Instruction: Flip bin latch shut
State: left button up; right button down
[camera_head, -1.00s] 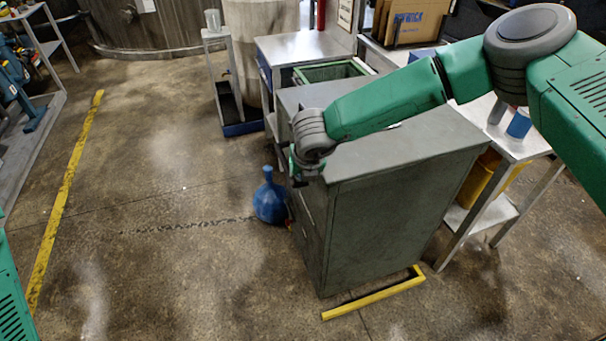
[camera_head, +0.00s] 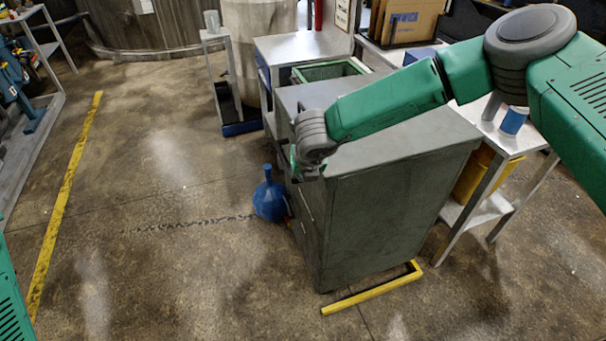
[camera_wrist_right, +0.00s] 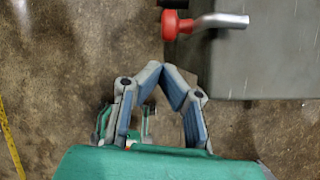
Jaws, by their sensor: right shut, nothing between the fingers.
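A grey-green metal cabinet, apparently the bin (camera_head: 400,215), stands right of centre in the head view. In the right wrist view, a bent metal lever with a red knob, apparently the latch (camera_wrist_right: 173,25), sticks out from the edge of a grey surface (camera_wrist_right: 270,65). My right gripper (camera_head: 308,175) is beside the cabinet's upper left side. In the wrist view its fingertips (camera_wrist_right: 162,70) meet, with nothing between them, below the red knob and apart from it. In the head view my right wrist and arm hide part of the cabinet, and the latch cannot be made out. My left gripper is out of view.
A blue bottle-shaped container (camera_head: 270,195) stands on the floor close to the cabinet's left side. A yellow floor bracket (camera_head: 372,292) lies at its base. A metal table (camera_head: 495,210) stands to the right.

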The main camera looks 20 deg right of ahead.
jog(key=shift+s+a+r+b, duration=0.55)
jog(key=shift+s+a+r, duration=0.35)
jog(key=shift+r, duration=4.25)
jog(key=s+d+f+n+b, duration=0.1)
jog(key=s+f+n+b, duration=0.1)
jog(key=s+f+n, duration=0.5)
jog(key=s+d+f+n+b, duration=0.1)
jog(key=s+f+n+b, duration=0.2)
jog(key=f+n, duration=0.45)
jog(key=s+f+n+b, duration=0.2)
jog(key=s+f+n, duration=0.35)
jog(key=f, duration=0.45)
pick_arm(q)
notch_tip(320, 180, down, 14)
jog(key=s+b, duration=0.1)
jog(key=b, duration=0.5)
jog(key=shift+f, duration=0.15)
pick_arm(e)
jog(key=s+d+f+n+g, duration=0.1)
jog(key=s+d+f+n, duration=0.2)
jog(key=s+n, duration=0.3)
jog(key=s+d+f+n+g, duration=0.2)
jog(key=s+n, duration=0.4)
jog(key=s, duration=0.3)
jog(key=s+d+f+n+g, duration=0.1)
jog(key=s+d+f+n, duration=0.4)
jog(key=s, duration=0.3)
jog(key=shift+n, duration=0.5)
